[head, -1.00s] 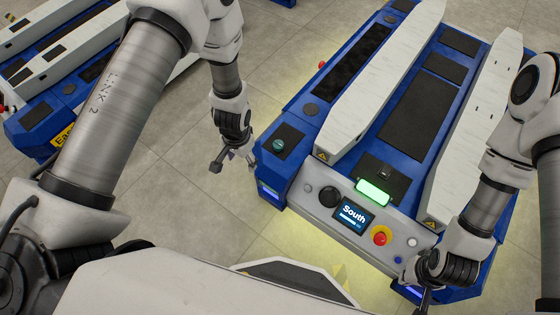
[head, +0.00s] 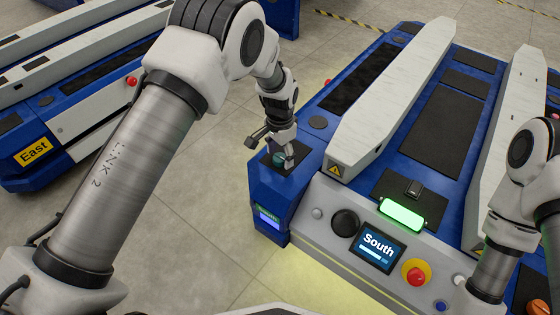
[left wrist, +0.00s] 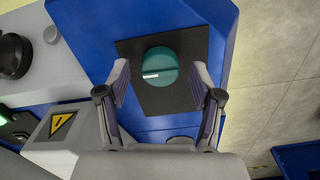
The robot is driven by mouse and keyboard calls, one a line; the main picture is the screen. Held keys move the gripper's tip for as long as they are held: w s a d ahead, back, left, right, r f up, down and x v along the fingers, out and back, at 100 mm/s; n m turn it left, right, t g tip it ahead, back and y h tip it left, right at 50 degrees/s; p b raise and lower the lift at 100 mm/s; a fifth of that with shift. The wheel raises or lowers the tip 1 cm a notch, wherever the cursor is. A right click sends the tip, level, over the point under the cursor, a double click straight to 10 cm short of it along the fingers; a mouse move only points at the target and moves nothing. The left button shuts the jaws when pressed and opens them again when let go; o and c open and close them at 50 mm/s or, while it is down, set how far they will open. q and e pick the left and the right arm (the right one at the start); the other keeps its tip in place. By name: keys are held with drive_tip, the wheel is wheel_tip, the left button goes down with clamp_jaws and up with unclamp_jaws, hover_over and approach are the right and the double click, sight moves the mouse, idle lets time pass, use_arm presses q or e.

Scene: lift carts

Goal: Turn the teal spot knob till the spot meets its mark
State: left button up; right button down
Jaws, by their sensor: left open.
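The teal spot knob (left wrist: 160,67) is round, with a short white line on its face, and sits on a dark square plate (left wrist: 187,98) on the blue corner of the South cart. In the head view the knob (head: 278,158) is partly hidden by my left gripper (head: 284,156). In the left wrist view my left gripper (left wrist: 159,84) is open, with one finger on each side of the knob and gaps showing between. I cannot make out the spot or its mark. My right arm (head: 510,225) runs off the bottom right, its gripper out of view.
The South cart has a screen (head: 378,246), a green lamp (head: 402,215), a red stop button (head: 416,273) and a black knob (head: 345,223) on its front panel. A white rail (head: 392,95) stands beside the corner. The East cart (head: 85,140) is at left, with floor between.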

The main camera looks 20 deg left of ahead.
use_arm(q)
drive_tip(key=shift+f, duration=0.25)
drive_tip(key=c, duration=1.1)
drive_tip(key=shift+r+n+p, duration=0.15)
drive_tip(key=shift+n+p, duration=0.15)
drive_tip(key=shift+p, duration=0.5)
drive_tip(key=shift+c, duration=0.2)
drive_tip(key=n+p, duration=0.3)
drive_tip(key=p, duration=0.2)
drive_tip(key=shift+r, duration=0.1)
drive_tip(key=n+p, duration=0.2)
drive_tip(key=n, duration=0.2)
drive_tip(key=shift+p, duration=0.3)
drive_tip(key=shift+f+n+p, duration=0.15)
drive_tip(key=shift+n+p, duration=0.15)
drive_tip(key=shift+n, duration=0.55)
drive_tip(key=shift+f+n+p, duration=0.15)
drive_tip(key=shift+n+p, duration=0.15)
drive_tip(key=shift+n, duration=0.55)
